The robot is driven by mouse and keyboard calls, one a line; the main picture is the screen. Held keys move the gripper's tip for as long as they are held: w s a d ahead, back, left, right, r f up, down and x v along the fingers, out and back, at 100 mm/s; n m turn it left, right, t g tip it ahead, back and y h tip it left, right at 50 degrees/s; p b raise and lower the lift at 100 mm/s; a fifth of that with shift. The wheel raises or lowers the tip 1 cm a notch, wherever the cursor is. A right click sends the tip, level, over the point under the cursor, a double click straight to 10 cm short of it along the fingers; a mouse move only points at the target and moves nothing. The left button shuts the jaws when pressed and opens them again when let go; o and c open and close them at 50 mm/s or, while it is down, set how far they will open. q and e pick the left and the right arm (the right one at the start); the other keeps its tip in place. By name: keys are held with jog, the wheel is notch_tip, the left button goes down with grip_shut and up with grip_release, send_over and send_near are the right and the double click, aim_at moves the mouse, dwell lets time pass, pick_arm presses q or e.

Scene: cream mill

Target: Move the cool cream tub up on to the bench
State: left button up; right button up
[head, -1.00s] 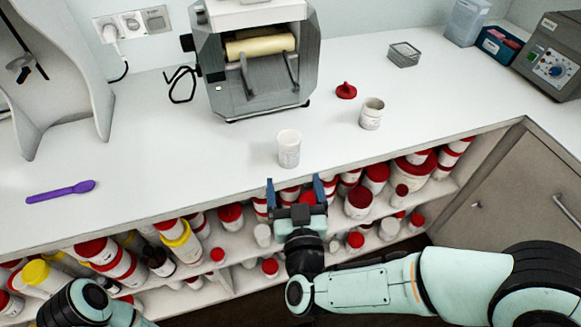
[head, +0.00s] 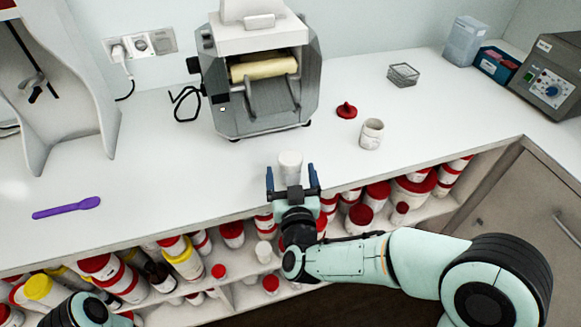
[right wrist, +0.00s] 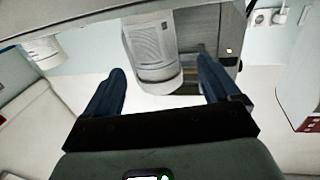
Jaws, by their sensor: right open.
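A white tub (head: 290,166) with a printed label stands upright on the bench (head: 225,170), near its front edge and in front of the mill. My right gripper (head: 292,176) is open at the bench's front edge, its two blue fingers to either side of the tub's lower part in the head view. In the right wrist view the tub (right wrist: 150,45) shows between and just beyond the open fingers (right wrist: 160,88); I cannot tell whether they touch it. Only a link of my left arm shows at the lower left; its gripper is out of view.
The roller mill (head: 262,85) stands behind the tub. A second white jar (head: 371,134) and a red lid (head: 346,110) are to the right. A purple spatula (head: 67,208) lies at left. Shelves below hold several red- and yellow-lidded containers (head: 183,260).

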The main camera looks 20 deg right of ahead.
aim_at(292, 171)
jog(key=w, duration=0.2)
jog(key=w+d, duration=0.1)
jog(key=shift+w+r, duration=0.1)
jog(key=shift+w, duration=0.3)
jog(key=c, duration=1.1)
jog(key=shift+r, duration=0.15)
jog(key=shift+c, duration=0.6)
